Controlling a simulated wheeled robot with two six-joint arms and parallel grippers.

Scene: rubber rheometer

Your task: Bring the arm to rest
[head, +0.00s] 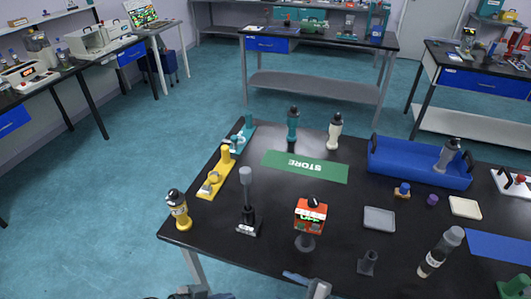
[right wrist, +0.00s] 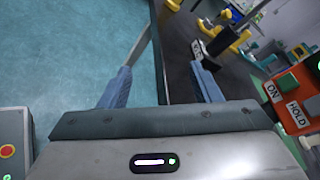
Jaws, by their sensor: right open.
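My right gripper (right wrist: 162,78) is open in the right wrist view, with its two blue fingers apart and nothing between them. The dark table edge runs up behind the gap. In the head view the right gripper (head: 306,282) shows at the bottom, at the near edge of the black table (head: 330,255). A grey part of what looks like my left arm or gripper (head: 195,292) is at the bottom edge, mostly cut off. I cannot tell its jaw state.
A red-orange device (head: 310,215) stands near the right gripper; its ON and HOLD labels show in the right wrist view (right wrist: 292,105). A grey-topped tool (head: 247,200), yellow bottle (head: 178,210), green STORE mat (head: 304,166), blue tray (head: 385,172) and grey dish (head: 379,219) are also on the table.

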